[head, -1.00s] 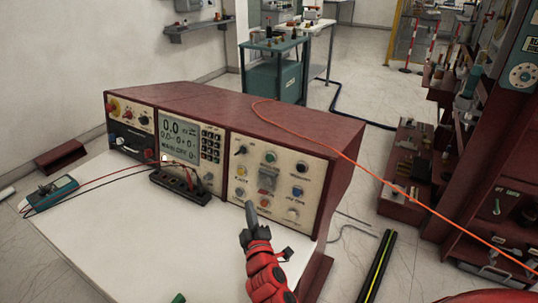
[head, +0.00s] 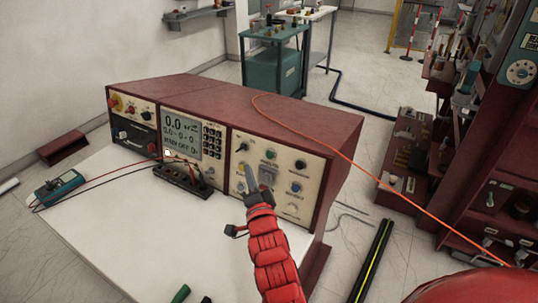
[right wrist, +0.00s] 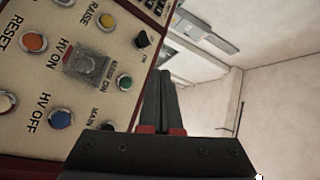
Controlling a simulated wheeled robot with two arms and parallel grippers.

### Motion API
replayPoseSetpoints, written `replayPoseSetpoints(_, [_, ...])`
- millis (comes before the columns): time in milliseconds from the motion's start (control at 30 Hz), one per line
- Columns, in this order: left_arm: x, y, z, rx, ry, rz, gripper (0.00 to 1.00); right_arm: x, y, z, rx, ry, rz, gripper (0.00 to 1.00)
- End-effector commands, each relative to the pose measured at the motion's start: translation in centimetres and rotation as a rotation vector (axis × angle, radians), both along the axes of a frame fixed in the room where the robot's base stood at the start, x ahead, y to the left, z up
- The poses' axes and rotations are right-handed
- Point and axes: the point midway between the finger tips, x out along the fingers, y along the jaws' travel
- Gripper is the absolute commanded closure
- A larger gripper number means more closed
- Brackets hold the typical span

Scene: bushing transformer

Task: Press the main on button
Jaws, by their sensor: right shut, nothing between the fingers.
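The control panel (head: 318,180) is the right section of a dark red console. A green button (head: 271,155) sits near its top middle; in the right wrist view the green button (right wrist: 124,82) has a label that seems to read "MAIN ON". My right gripper (head: 250,172) is shut and empty, its fingers pointing up in front of the panel's left part, below and left of the green button. In the right wrist view the fingertips (right wrist: 165,75) appear just right of that button. I cannot tell whether they touch the panel. My left gripper is not in view.
A covered HV ON switch (right wrist: 83,66), a blue HV OFF button (right wrist: 61,118), an orange RESET button (right wrist: 34,42) and a black knob (right wrist: 142,41) are close by. A black terminal strip (head: 183,179) and a meter (head: 60,187) lie on the white table (head: 120,240).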

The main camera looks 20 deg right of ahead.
Motion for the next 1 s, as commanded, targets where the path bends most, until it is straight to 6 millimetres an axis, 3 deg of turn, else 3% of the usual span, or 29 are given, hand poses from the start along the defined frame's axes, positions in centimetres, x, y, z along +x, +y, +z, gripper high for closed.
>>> replayPoseSetpoints(333, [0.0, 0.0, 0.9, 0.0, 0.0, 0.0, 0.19, 0.7, -0.8, 0.0, -0.007, 0.003, -0.001, 1.0])
replayPoseSetpoints(700, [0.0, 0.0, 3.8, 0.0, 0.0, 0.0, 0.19, 3.7, -4.9, -1.1, -0.006, 0.004, -0.004, 1.0])
replayPoseSetpoints(1000, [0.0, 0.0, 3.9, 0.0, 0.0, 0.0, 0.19, 5.1, -6.6, -2.0, -0.005, 0.002, -0.002, 1.0])
